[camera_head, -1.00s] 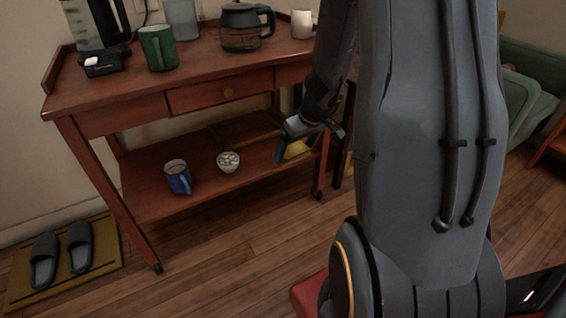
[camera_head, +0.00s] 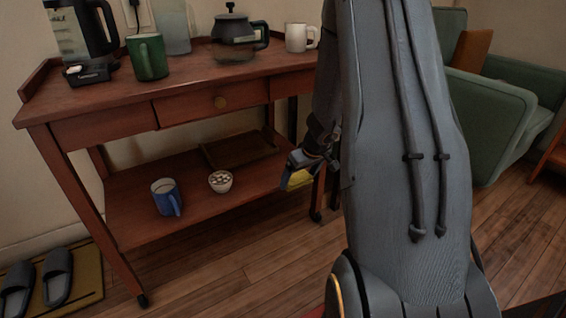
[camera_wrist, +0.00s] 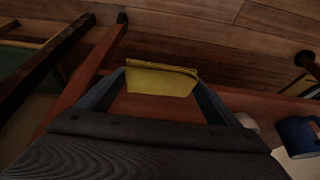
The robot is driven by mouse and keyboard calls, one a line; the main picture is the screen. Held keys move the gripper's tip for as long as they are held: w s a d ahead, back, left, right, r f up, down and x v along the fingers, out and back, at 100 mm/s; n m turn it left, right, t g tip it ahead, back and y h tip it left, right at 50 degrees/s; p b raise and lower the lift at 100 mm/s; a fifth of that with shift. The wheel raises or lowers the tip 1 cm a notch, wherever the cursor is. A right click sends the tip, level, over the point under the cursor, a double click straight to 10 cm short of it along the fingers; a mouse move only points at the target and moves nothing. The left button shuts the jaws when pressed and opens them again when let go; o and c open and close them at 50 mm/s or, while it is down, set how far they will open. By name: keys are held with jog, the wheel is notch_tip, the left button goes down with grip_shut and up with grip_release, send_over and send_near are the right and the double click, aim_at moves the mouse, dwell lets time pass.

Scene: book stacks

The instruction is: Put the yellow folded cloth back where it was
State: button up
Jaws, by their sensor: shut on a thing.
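The yellow folded cloth (camera_wrist: 160,80) is held between the two fingers of my gripper (camera_wrist: 162,82) in the wrist view. In the head view my gripper (camera_head: 296,174) is at the right end of the cart's lower shelf, with part of the yellow cloth (camera_head: 299,179) showing below it. The wooden cart (camera_head: 190,95) has a top, a drawer and a lower shelf (camera_head: 137,204). I cannot tell whether the cloth touches the shelf. My arm hides the cart's right end.
On the lower shelf are a blue mug (camera_head: 164,197), a small patterned bowl (camera_head: 220,182) and a brown tray (camera_head: 238,151). A green mug (camera_head: 149,58), coffee pot (camera_head: 236,40) and white mug (camera_head: 297,38) stand on top. Slippers (camera_head: 57,277) lie at left; a green armchair (camera_head: 487,120) stands at right.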

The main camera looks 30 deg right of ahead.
jog(key=p, duration=0.2)
send_near(280, 171)
jog(key=f, duration=0.2)
jog(key=s+f, duration=0.1)
jog(key=shift+f, duration=0.4)
jog(key=w, duration=0.1)
jog(key=w+f, duration=0.1)
jog(key=w, duration=0.1)
jog(key=shift+w, duration=0.3)
jog(key=shift+f+b, duration=0.25)
jog(key=shift+b, duration=0.05)
jog(key=shift+f, duration=0.15)
jog(key=o, duration=0.9)
jog(key=p+v, duration=0.4)
jog(key=v, duration=0.8)
jog(key=shift+r, duration=0.25)
